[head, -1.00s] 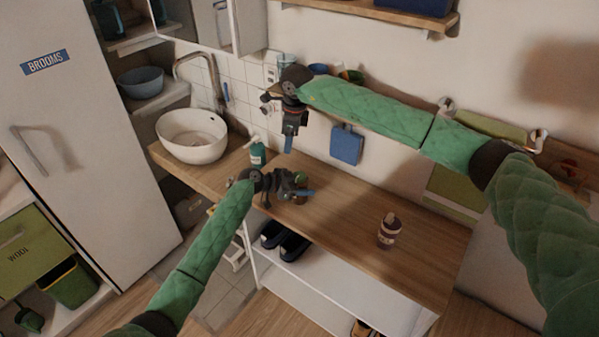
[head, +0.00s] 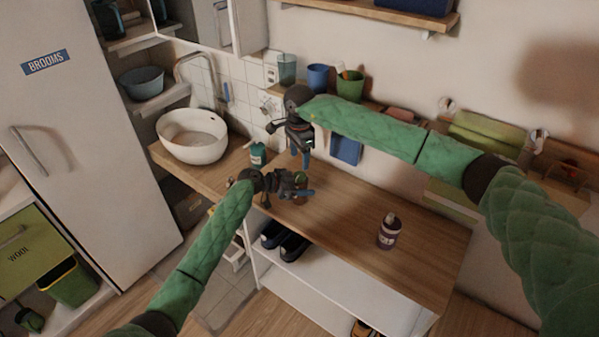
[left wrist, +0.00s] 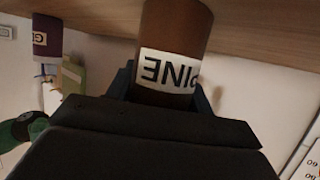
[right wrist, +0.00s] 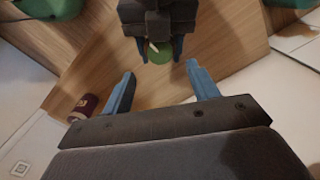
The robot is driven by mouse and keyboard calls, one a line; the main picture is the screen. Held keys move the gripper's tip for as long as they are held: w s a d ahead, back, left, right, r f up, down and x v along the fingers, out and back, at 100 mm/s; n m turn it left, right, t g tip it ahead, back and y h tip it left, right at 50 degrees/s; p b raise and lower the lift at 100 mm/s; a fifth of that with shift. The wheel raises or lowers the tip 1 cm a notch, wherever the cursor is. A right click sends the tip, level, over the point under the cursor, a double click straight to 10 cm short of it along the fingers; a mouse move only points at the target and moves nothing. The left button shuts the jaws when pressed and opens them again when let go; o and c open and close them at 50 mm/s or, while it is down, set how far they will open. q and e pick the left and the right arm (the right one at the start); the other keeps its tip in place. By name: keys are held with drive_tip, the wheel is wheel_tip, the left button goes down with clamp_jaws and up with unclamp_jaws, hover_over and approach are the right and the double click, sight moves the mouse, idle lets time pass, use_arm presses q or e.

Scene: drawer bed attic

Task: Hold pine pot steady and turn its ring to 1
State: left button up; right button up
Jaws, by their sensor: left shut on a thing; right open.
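The pine pot is a small brown pot with a white label reading PINE, upside down in the left wrist view (left wrist: 172,25). My left gripper (head: 304,193) is shut around its body on the wooden counter and largely hides it in the head view. Its green top (right wrist: 159,53) shows between the left gripper's blue fingers in the right wrist view. My right gripper (head: 306,160) is open and empty, pointing down just above the pot, apart from it. The ring's marks cannot be read.
A dark purple labelled bottle (head: 389,232) stands to the right on the counter (head: 345,215). A teal pump bottle (head: 258,154) and a white basin (head: 192,137) are to the left. Blue and green cups (head: 350,85) stand behind my right arm. The counter's middle is clear.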

sight(300, 175)
wheel_tip(300, 175, down, 7)
drive_tip(key=shift+f, duration=0.1)
idle(0.3)
drive_tip(key=c, duration=1)
